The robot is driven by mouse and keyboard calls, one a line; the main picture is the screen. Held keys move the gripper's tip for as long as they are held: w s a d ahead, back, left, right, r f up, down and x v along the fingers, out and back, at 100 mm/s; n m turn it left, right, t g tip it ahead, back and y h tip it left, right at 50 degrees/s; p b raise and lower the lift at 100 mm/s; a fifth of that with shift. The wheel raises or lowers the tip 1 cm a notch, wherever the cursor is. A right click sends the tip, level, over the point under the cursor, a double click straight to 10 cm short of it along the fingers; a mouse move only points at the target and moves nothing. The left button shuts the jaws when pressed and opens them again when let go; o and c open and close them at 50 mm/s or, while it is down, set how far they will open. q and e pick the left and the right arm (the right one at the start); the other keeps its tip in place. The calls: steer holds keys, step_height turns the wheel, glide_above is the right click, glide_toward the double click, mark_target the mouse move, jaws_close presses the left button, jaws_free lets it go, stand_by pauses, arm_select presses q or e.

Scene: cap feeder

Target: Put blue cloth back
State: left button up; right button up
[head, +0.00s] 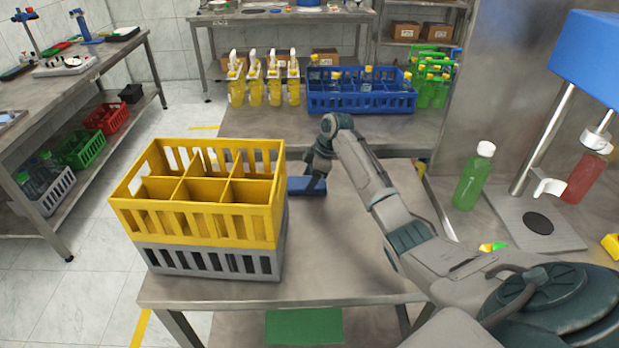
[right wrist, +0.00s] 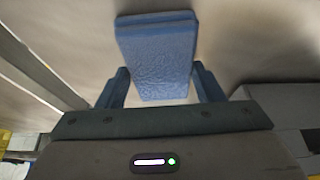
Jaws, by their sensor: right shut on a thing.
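The blue cloth (head: 300,184) is a flat folded block near the far side of the front steel table, just right of the yellow crate. My right gripper (head: 315,182) reaches down over its right part and is shut on it. In the right wrist view, the cloth (right wrist: 156,52) lies between the two fingers and sticks out past them. I cannot tell whether it touches the table top. My left gripper is not in view.
A yellow divided crate (head: 196,220) sits on a grey crate (head: 210,262) on the front table (head: 350,275). A blue crate (head: 360,103) with bottles and several yellow bottles stand behind. A green bottle (head: 473,180) stands at right beside the blue-topped machine (head: 590,50). The table's front right is clear.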

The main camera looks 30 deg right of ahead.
steer(key=o, duration=0.9)
steer(key=shift+o, duration=0.2)
steer(key=shift+s+d+r, duration=0.1)
steer(key=shift+d+r, duration=0.1)
steer(key=shift+r, duration=0.3)
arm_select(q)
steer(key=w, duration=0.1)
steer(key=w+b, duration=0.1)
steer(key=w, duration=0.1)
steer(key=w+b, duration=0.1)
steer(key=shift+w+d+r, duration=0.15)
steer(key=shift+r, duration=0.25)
arm_select(e)
steer(key=v, duration=1.1)
